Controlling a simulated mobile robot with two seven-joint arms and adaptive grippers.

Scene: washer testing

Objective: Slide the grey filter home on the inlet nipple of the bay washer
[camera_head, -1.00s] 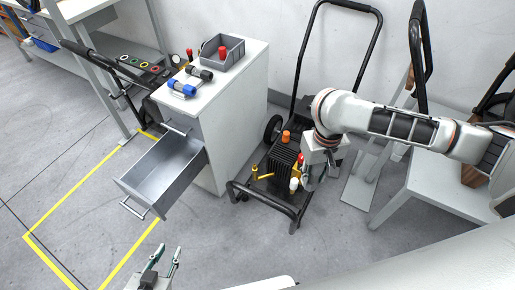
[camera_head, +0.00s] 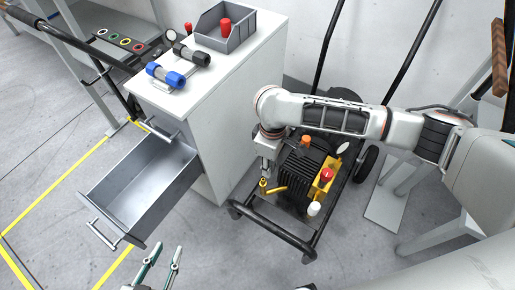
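The dark grey filter (camera_head: 190,53) lies on the white cabinet top, beside a blue filter (camera_head: 166,75). A black finned washer (camera_head: 298,172) stands on a wheeled cart, with an orange knob (camera_head: 305,141), a red knob (camera_head: 326,174), a white cap (camera_head: 314,208) and a yellow lever (camera_head: 277,190). I cannot tell which fitting is the inlet nipple. My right gripper (camera_head: 266,172) points down at the washer's left side, just above a small brass fitting (camera_head: 263,184); its fingers are unclear. My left gripper (camera_head: 160,262) is open and empty at the bottom edge.
An open drawer (camera_head: 142,190) juts from the cabinet (camera_head: 225,110). A grey bin (camera_head: 226,28) with a red part stands on top. Another black cart with coloured rings (camera_head: 125,41) is at left. Yellow floor lines (camera_head: 60,187) mark a bay.

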